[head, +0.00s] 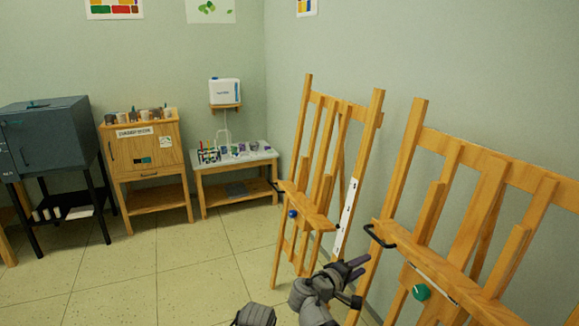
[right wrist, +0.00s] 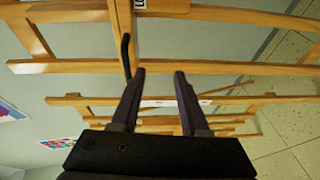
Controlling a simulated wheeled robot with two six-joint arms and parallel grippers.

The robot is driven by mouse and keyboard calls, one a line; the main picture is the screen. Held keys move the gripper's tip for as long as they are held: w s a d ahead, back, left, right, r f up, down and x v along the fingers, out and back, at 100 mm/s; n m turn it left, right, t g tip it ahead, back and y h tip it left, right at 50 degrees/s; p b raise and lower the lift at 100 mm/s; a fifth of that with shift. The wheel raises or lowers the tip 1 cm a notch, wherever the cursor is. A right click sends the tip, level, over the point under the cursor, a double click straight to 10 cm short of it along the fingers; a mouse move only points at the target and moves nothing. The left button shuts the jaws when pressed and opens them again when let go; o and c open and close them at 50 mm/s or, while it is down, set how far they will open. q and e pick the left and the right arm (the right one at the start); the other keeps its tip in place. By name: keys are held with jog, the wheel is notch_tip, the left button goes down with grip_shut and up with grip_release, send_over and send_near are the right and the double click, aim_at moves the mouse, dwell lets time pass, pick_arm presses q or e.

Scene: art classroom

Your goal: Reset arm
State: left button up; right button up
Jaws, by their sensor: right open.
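My right gripper (head: 357,268) is in front of the lower part of the wooden easels in the head view. In the right wrist view its two dark fingers (right wrist: 161,72) stand apart with nothing between them. A black handle (right wrist: 126,58) of an easel is close to one fingertip in that view; I cannot tell whether they touch. The near easel (head: 466,225) stands at the right of the head view, with a black handle (head: 379,237) and a green knob (head: 420,292). My left gripper is not identifiable in view.
A second easel (head: 318,215) with a blue knob (head: 292,214) stands farther back. A low table (head: 232,165) with art supplies, a wooden cabinet (head: 148,190) and a dark grey cabinet (head: 50,140) line the back wall. The tiled floor (head: 185,265) at left is clear.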

jog(key=s+a+f+m+g+y+p, duration=0.1)
jog(key=s+a+f+g+y, duration=0.3)
jog(key=s+a, duration=0.4)
jog(key=s+a+f+m+g+y+p, duration=0.1)
jog(key=s+a+f+g+y+p, duration=0.3)
jog(key=s+a+f+y, duration=0.3)
jog(key=s+a+g, duration=0.1)
jog(key=s+a, duration=0.1)
jog(key=s, duration=0.2)
jog(key=shift+s+m+g, duration=0.3)
jog(key=shift+s, duration=0.05)
jog(key=shift+f, duration=0.1)
dwell(1.0)
